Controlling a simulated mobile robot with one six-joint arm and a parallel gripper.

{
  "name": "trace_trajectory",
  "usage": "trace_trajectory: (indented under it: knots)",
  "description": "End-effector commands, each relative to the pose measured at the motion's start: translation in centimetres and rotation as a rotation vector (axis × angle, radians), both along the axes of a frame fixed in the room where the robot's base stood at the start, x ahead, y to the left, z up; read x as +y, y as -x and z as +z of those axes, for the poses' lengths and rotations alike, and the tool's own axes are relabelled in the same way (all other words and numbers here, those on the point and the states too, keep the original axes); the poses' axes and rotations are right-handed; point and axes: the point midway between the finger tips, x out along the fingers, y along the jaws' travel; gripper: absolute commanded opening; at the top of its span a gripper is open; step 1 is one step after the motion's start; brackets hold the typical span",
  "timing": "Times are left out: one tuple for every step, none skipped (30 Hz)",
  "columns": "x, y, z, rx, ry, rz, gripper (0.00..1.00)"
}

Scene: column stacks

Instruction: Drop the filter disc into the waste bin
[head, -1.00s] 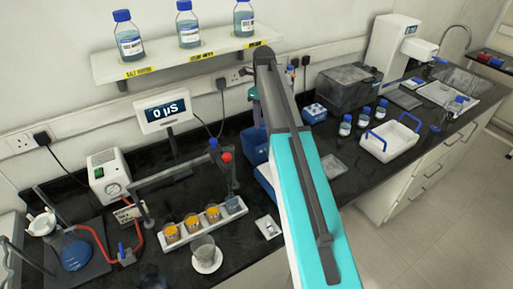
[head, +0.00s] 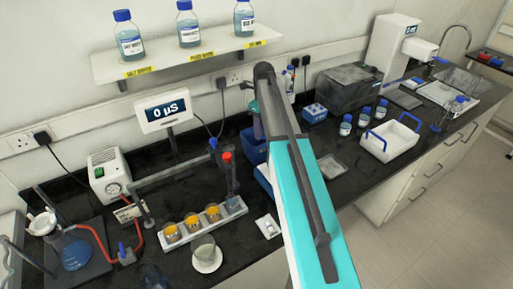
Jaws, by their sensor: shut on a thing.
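My arm (head: 310,205), teal and dark grey, reaches up from the bottom edge over the bench. Its far joint is near the back wall. My gripper is not in view, and neither is whatever it holds. I cannot make out the filter disc. A white funnel (head: 42,222) sits on a flask with blue liquid (head: 75,252) at the far left; its inside is too small to read. No waste bin can be clearly identified. A blue container (head: 252,148) is partly hidden behind my arm.
A rack of cups (head: 205,221), a beaker on a white dish (head: 206,257) and a pump (head: 110,173) stand at left. A shelf (head: 185,55) with bottles hangs above. A white tray with blue handles (head: 388,143) stands at right. Free floor lies at lower right.

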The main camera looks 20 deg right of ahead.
Motion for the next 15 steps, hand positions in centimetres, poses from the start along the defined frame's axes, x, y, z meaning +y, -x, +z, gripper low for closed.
trace_trajectory:
  knots:
    - [-0.01, 0.0, 0.0, 0.0, 0.0, 0.0, 0.24]
    - [-0.01, 0.0, 0.0, 0.0, 0.0, 0.0, 0.24]
    - [-0.02, 0.01, 0.0, 0.0, 0.0, 0.0, 0.24]
    - [-0.02, 0.01, 0.0, 0.0, 0.0, 0.0, 0.5]
    - [-0.02, 0.01, 0.0, 0.0, 0.0, 0.0, 0.55]
    - [-0.02, 0.01, 0.0, 0.0, 0.0, 0.0, 0.62]
    - [-0.02, 0.01, 0.0, 0.0, 0.0, 0.0, 0.67]
    - [-0.02, 0.01, 0.0, 0.0, 0.0, 0.0, 0.67]
    - [-0.03, 0.01, 0.01, 0.0, 0.0, 0.0, 0.67]
    - [-0.03, 0.01, 0.01, 0.0, 0.0, 0.0, 0.67]
    - [-0.03, 0.01, 0.01, 0.0, 0.0, 0.0, 0.67]
    - [-0.03, 0.01, 0.01, 0.0, 0.0, 0.0, 0.67]
    - [-0.03, 0.01, 0.01, 0.0, 0.0, 0.0, 0.67]
    - [-0.03, 0.01, 0.0, 0.0, 0.0, 0.0, 0.67]
    - [-0.03, 0.01, 0.01, 0.0, 0.0, 0.0, 0.67]
